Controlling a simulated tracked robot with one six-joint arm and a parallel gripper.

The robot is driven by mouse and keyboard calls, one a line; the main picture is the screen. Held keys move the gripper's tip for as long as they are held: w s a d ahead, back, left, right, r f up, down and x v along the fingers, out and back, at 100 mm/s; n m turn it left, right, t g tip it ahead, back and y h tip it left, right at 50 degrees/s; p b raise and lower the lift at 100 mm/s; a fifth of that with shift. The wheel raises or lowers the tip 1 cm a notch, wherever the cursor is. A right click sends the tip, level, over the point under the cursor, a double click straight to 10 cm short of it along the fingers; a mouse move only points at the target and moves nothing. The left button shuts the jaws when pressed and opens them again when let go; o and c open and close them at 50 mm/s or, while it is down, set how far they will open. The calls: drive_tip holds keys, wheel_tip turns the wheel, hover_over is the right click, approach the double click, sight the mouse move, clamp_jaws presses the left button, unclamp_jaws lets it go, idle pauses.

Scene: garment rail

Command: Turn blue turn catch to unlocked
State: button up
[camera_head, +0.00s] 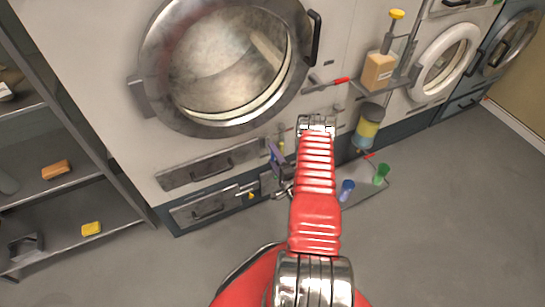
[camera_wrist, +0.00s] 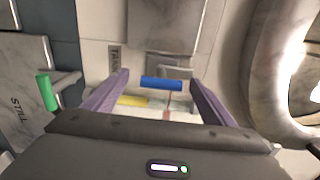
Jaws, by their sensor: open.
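The blue turn catch (camera_wrist: 161,83) shows in the wrist view as a short blue bar lying crosswise, with a thin stem below it. My gripper (camera_wrist: 161,77) is open, with one purple finger on either side of the bar. A gap shows between each finger and the bar's ends, and nothing is held. In the head view, one purple finger (camera_head: 274,157) shows beside my red arm, low on the machine front under the round door. My arm hides most of that spot, and I cannot make out the blue catch there.
The round machine door (camera_head: 222,62) is above and left of my arm. A red-tipped lever (camera_head: 341,81) and a shelf with a dispenser (camera_head: 378,71) are close on the right. A blue cup (camera_head: 347,188) and a green cup (camera_head: 381,173) stand low right. A green handle (camera_wrist: 47,92) is left in the wrist view.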

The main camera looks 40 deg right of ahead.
drive_tip(key=v, duration=1.3)
drive_tip(key=shift+f, duration=0.1)
